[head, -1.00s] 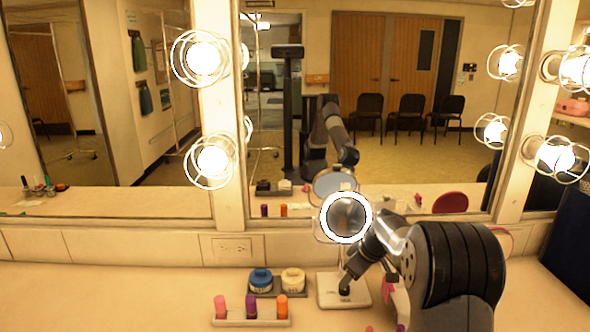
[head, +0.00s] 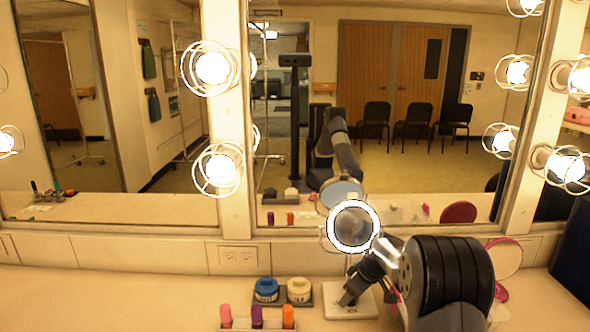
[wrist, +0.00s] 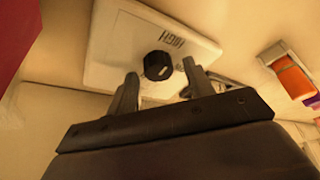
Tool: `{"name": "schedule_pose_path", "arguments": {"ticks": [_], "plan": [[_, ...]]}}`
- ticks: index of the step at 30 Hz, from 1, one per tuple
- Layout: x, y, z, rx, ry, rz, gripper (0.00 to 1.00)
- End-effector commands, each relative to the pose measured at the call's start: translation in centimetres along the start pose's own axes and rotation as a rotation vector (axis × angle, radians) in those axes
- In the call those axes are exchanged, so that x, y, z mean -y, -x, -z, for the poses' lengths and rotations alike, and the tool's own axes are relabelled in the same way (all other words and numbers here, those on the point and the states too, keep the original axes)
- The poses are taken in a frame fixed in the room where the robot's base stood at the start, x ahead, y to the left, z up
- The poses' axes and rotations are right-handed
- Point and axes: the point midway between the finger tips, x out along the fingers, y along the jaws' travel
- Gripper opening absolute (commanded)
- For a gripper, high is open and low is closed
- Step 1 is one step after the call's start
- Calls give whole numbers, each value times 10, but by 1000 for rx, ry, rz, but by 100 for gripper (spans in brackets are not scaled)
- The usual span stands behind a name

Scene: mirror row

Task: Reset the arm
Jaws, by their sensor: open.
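My gripper (head: 349,298) is low over the white base (head: 364,304) of the lit round mirror (head: 354,226). In the wrist view my gripper (wrist: 160,82) is open, with its two dark fingers apart. A black round dial (wrist: 157,65) on the white base (wrist: 112,62) shows between the fingertips, beside the word HIGH. I cannot tell whether a finger touches the dial. The ring around the mirror glows bright white. My arm hides part of the base in the head view.
A tray with pink, purple and orange tubes (head: 257,317) and a dark tray with a blue-lidded jar (head: 266,289) and a cream jar (head: 299,291) stand left of the base. A pink round mirror (head: 505,257) is right of my arm. The left counter is clear.

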Motion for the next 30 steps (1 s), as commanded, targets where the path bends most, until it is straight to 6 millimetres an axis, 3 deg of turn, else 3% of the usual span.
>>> {"name": "schedule_pose_path", "arguments": {"ticks": [17, 18, 30], "plan": [[-1, 112, 1, -4, 4, -4, 50], [0, 95, -1, 2, 3, 5, 50], [0, 13, -1, 3, 2, 5, 50]]}}
